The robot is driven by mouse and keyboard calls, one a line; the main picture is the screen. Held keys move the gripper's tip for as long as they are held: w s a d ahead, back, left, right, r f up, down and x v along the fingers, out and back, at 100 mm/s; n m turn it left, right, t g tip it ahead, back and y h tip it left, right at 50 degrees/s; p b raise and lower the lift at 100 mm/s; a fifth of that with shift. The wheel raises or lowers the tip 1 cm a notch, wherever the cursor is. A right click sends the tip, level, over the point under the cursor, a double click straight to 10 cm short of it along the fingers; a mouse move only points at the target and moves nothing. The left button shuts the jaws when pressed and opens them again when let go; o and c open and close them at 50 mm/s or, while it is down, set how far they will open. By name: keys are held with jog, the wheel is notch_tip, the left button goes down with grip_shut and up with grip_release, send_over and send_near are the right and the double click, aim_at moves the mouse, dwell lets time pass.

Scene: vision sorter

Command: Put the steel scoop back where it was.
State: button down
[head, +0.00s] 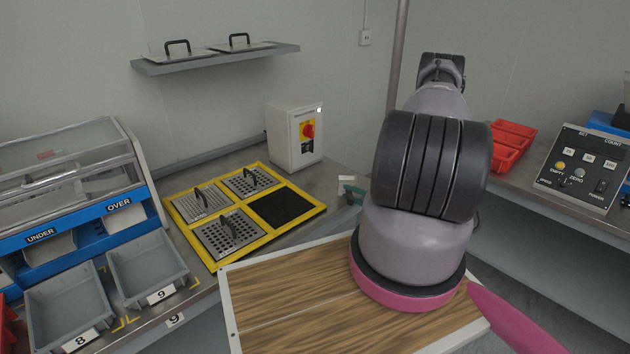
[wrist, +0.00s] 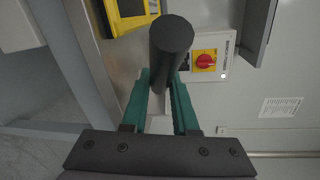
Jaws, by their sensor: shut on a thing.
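My gripper (head: 352,191) shows teal fingertips beyond my forearm in the head view, above the steel bench. In the wrist view its two teal fingers (wrist: 163,92) are closed on a thick dark round handle (wrist: 171,36), which I take to be the steel scoop's. The handle's round end faces the camera. No scoop bowl can be made out; my arm and the handle itself hide much there. A small pale piece beside the fingertips in the head view is too small to tell.
A yellow frame (head: 270,240) holds three handled perforated plates and one black empty square (head: 278,208). A switch box (head: 296,138) stands behind it. Grey bins 8 (head: 70,306) and 9 (head: 148,270) are left. A wood-grain top (head: 290,300) is in front; red bins (head: 505,145) are right.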

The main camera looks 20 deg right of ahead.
jog(key=x, duration=0.5)
jog(key=r+x, duration=0.1)
jog(key=x, duration=0.4)
jog(key=r+x, duration=0.1)
jog(key=x, duration=0.4)
jog(key=shift+w+a, duration=0.2)
jog(key=shift+w, duration=0.3)
jog(key=shift+w+a+f, duration=0.3)
jog(key=shift+w+a, duration=0.05)
jog(key=shift+w, duration=0.35)
jog(key=shift+f, duration=1.35)
jog(key=shift+f, duration=0.15)
jog(key=c, duration=0.7)
grip_release()
